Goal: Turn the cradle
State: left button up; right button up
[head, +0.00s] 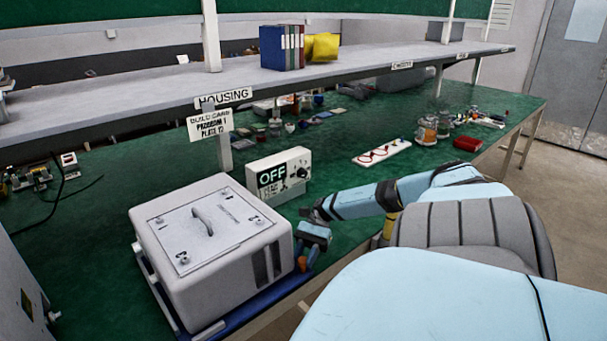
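A light grey canister housing (220,275) with a handled lid stands upright on a blue cradle (262,306) at the front edge of the green bench. The cradle shows as a blue base with a pale rail along its left side. My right gripper (304,262) reaches in from the right and points down beside the housing's right face, at the cradle's right edge. A small orange part shows at its fingertips. I cannot tell whether the fingers are closed on it. My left gripper is not in view.
A grey panel (25,300) is at the left edge. A white strip (382,152), jars (427,130) and a red box (467,144) lie farther right. A shelf (150,92) spans above the bench.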

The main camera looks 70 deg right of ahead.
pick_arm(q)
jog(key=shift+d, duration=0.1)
pick_arm(e)
jog(key=shift+o, duration=0.6)
jog(key=shift+d, duration=0.25)
jog(key=shift+d, duration=0.1)
pick_arm(q)
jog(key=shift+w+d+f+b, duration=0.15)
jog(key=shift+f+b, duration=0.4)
jog(key=shift+b, duration=0.8)
pick_arm(e)
jog(key=v, duration=1.3)
jog(key=shift+d+r, duration=0.15)
jog(key=shift+d, duration=0.15)
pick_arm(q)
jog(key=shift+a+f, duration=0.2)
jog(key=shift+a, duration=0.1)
